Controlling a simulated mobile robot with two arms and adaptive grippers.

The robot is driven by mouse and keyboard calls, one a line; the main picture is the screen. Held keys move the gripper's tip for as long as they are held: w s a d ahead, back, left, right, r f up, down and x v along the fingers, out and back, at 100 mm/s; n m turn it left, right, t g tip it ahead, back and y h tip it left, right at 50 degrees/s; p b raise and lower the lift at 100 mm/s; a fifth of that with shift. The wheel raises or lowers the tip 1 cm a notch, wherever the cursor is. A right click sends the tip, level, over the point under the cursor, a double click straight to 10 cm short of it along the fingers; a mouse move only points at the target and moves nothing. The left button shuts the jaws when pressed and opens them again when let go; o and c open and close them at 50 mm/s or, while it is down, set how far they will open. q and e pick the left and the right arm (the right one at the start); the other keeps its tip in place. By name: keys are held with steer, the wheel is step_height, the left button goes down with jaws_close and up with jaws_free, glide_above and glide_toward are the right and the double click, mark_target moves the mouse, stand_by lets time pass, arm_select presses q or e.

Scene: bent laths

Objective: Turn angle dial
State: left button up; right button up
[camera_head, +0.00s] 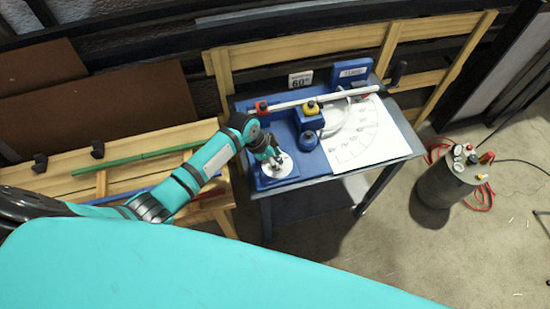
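The angle dial (281,165) is a pale round disc on a blue base at the front left of a small blue-topped table. My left gripper (276,163) is right over the dial, pointing down at it. Its fingers are small and partly hidden, so I cannot tell whether they touch or hold the dial's knob. A white sheet with a fan-shaped angle scale (371,141) lies on the right of the table. A white lath (320,97) lies across the blue fixture behind the dial. A sign reading 60° (300,79) stands at the back. My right gripper is not in view.
A blue holder (308,117) with a yellow knob and a dark blue knob stands beside the dial. A wooden rack with a green lath (134,159) is at the left. A grey canister (452,178) with gauges and red hoses stands on the floor at the right.

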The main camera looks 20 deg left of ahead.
arm_select(q)
steer(key=c, duration=0.6)
steer(key=shift+r+n+t+p, duration=0.2)
steer(key=shift+n+t+p, duration=0.1)
steer(key=shift+n+p, duration=0.45)
steer(key=shift+c, duration=0.2)
steer(key=n+p, duration=0.1)
steer(key=n+y+p, duration=0.1)
steer(key=p, duration=0.1)
steer(key=shift+s+d+n+t, duration=0.15)
steer(key=shift+n+t, duration=0.15)
steer(key=shift+n, duration=0.05)
steer(key=shift+d+n+t+y+p, duration=0.1)
steer(key=shift+n+t+y+p, duration=0.25)
steer(key=shift+n+p, duration=0.8)
steer(key=shift+f+n+y+p, duration=0.1)
steer(key=shift+n+y+p, duration=0.45)
steer(key=shift+n, duration=0.6)
steer(key=o, duration=1.2)
steer(key=shift+f, duration=0.1)
steer(key=shift+c, duration=0.2)
